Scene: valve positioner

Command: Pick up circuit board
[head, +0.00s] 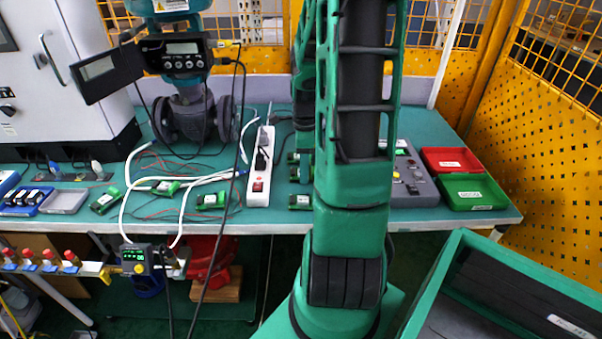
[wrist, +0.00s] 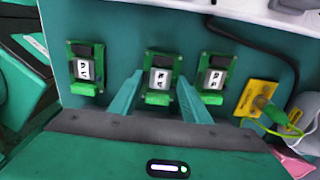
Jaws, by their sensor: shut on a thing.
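Several green circuit boards with pale blocks lie on the teal tabletop. In the wrist view one circuit board (wrist: 160,79) sits between the two teal fingers of my gripper (wrist: 160,88), which is shut on it. A second board (wrist: 213,80) is close by on the right, and a third (wrist: 86,68) is on the left. In the head view boards show beside my arm (head: 299,202), and my gripper is hidden behind the arm. I cannot tell whether the held board touches the table.
The teal workbench (head: 272,220) carries a white power strip (head: 261,168), loose cables, a grey control box (head: 412,180), a red bin (head: 450,160) and a green bin (head: 474,192). A yellow part (wrist: 258,100) with a cable is right of the boards. A valve (head: 192,110) stands behind.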

